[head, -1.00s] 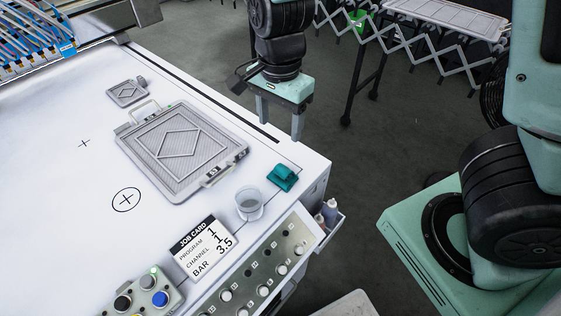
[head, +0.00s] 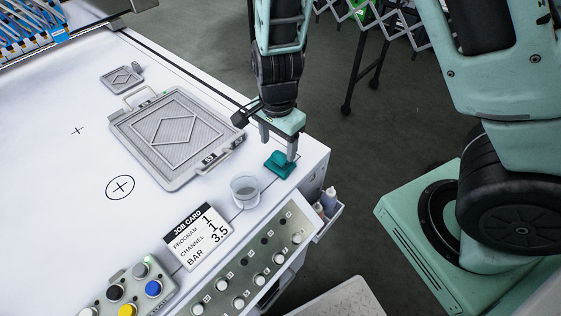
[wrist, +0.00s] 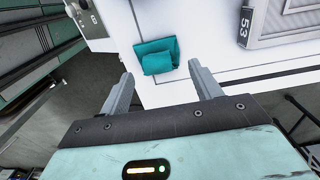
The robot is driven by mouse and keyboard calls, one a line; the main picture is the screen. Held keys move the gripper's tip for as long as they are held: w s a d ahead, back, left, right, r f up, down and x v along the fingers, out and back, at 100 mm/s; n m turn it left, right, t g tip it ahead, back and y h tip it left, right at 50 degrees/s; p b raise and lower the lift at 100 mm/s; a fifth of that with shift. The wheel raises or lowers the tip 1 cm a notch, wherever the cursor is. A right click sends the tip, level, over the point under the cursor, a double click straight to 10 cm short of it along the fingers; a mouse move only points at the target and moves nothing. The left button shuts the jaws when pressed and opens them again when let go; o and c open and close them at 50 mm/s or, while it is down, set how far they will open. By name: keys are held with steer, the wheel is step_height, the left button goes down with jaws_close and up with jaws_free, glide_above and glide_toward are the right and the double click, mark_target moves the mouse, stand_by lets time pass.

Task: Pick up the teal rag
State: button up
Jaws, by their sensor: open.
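The teal rag (head: 279,165) lies folded on the white table near its right corner. It also shows in the wrist view (wrist: 157,56), ahead of the fingertips and roughly between their lines. My gripper (head: 279,149) is open and empty, with its two grey fingers pointing down just above and behind the rag in the head view. In the wrist view the fingers of my gripper (wrist: 160,72) are spread wider than the rag. I cannot tell the exact height of the fingertips over the table.
A clear cup (head: 245,190) stands close to the rag's left. A grey framed tray (head: 205,165) lies further left. The job card (head: 197,236) and a button panel (head: 262,262) are in front. Small bottles (head: 325,203) sit in a side holder beyond the table edge.

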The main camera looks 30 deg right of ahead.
mark_target(280, 155)
steer(key=f, duration=0.5)
steer(key=shift+s+d, duration=0.1)
steer(key=shift+d, duration=0.15)
steer(key=shift+c, duration=0.3)
steer(key=c, duration=0.5)
step_height(280, 155, up, 10)
steer(key=shift+r+p, duration=0.1)
steer(key=shift+p, duration=0.5)
